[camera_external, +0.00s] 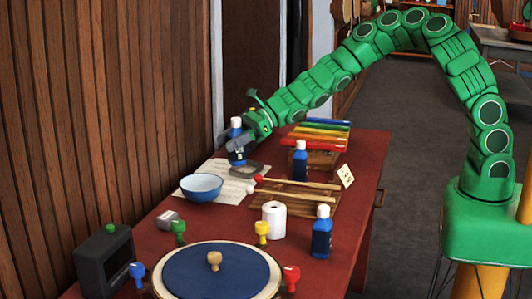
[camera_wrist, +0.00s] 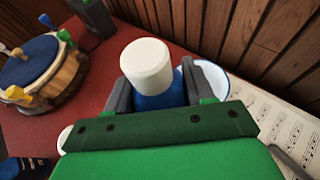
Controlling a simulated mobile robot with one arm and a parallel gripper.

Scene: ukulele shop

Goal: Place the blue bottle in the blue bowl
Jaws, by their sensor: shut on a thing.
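My gripper (camera_external: 238,143) is shut on a blue bottle (camera_external: 236,157) with a white cap. In the wrist view the bottle (camera_wrist: 157,101) stands between the two grey fingers of my gripper (camera_wrist: 162,92), its white cap facing the camera. Whether its base touches the table cannot be told. The blue bowl (camera_external: 201,188) sits on the table in front and to the left of the held bottle, apart from it, and looks empty. Its rim (camera_wrist: 222,78) shows partly behind the right finger in the wrist view. Two more blue bottles stand on the table, one by the xylophone (camera_external: 300,163) and one nearer the front (camera_external: 321,236).
The red table (camera_external: 355,190) also holds sheet music (camera_external: 222,202), a wooden rack with mallets (camera_external: 298,194), a white roll (camera_external: 274,221), a blue-topped drum (camera_external: 222,277), several coloured pegs and a dark box (camera_external: 104,262). A wood-panelled wall (camera_external: 110,110) runs along the left.

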